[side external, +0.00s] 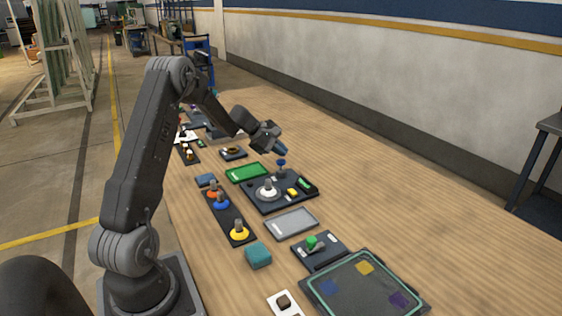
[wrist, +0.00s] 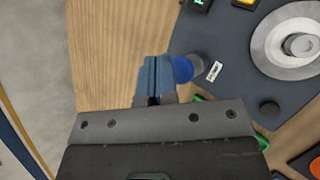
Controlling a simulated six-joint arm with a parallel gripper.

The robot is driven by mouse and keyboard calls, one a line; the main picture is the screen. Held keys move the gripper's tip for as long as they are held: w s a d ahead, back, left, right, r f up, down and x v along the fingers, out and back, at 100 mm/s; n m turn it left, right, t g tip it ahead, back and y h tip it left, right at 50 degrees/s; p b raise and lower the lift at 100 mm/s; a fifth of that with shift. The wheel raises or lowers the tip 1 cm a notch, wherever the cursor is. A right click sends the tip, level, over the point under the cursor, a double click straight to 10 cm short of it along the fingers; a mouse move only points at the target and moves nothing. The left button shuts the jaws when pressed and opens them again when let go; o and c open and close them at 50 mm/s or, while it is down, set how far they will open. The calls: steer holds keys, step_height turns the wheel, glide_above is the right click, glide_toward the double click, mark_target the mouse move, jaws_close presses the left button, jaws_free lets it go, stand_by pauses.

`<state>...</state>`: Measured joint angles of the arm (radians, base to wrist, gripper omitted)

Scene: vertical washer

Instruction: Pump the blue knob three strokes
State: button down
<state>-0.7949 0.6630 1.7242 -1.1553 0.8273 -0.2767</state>
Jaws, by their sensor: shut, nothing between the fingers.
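A blue knob (side external: 281,162) stands on a short post near the far corner of a dark panel (side external: 262,203). In the wrist view the blue knob (wrist: 183,69) shows as a round blue top just right of my fingers. My gripper (side external: 281,148) points down from the upper left, with its tips close above the knob in the side view. In the wrist view my gripper (wrist: 152,72) has its two blue-grey fingers pressed together with nothing between them. I cannot tell whether the fingertips touch the knob.
The panel also carries a round white dial (side external: 267,189), a yellow button (side external: 292,192) and a green display (side external: 304,183). A green board (side external: 246,173) lies beside it. A strip with orange, blue and yellow knobs (side external: 238,229) is nearer my base. Bare wood lies right of the panel.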

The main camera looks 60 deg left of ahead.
mark_target(284, 161)
steer(key=shift+f, duration=0.15)
stand_by(0.7)
steer(key=shift+f, duration=0.3)
steer(key=shift+f, duration=1.25)
stand_by(1.1)
stand_by(0.3)
steer(key=shift+r, duration=1.65)
steer(key=shift+r, duration=2.55)
